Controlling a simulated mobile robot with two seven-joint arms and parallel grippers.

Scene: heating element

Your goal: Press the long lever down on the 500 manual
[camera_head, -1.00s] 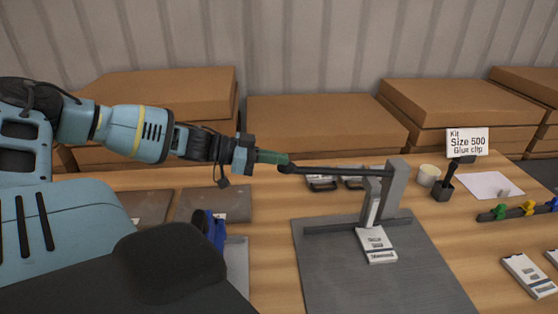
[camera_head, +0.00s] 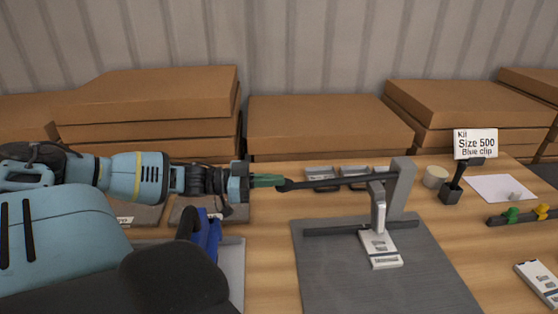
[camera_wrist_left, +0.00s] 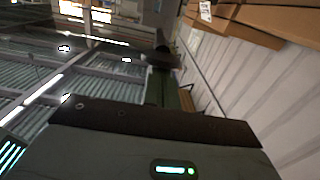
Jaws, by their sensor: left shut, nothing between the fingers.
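The manual press has a grey post (camera_head: 401,190) on a dark base plate (camera_head: 345,275). Its long dark lever (camera_head: 335,182) reaches left from the post and slopes slightly down to a knobbed end. A light plunger (camera_head: 379,207) hangs under the lever, over a white device (camera_head: 381,249) on the plate. My left gripper (camera_head: 268,181), with green fingers, is shut and empty at the lever's knobbed end. It seems to touch the knob; exact contact is unclear. In the left wrist view, the green fingers (camera_wrist_left: 165,88) point at a dark knob (camera_wrist_left: 163,52). My right gripper is out of view.
Brown boxes (camera_head: 328,125) line the back wall. Coloured clips (camera_head: 541,211) and another white device (camera_head: 540,282) lie at the right.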

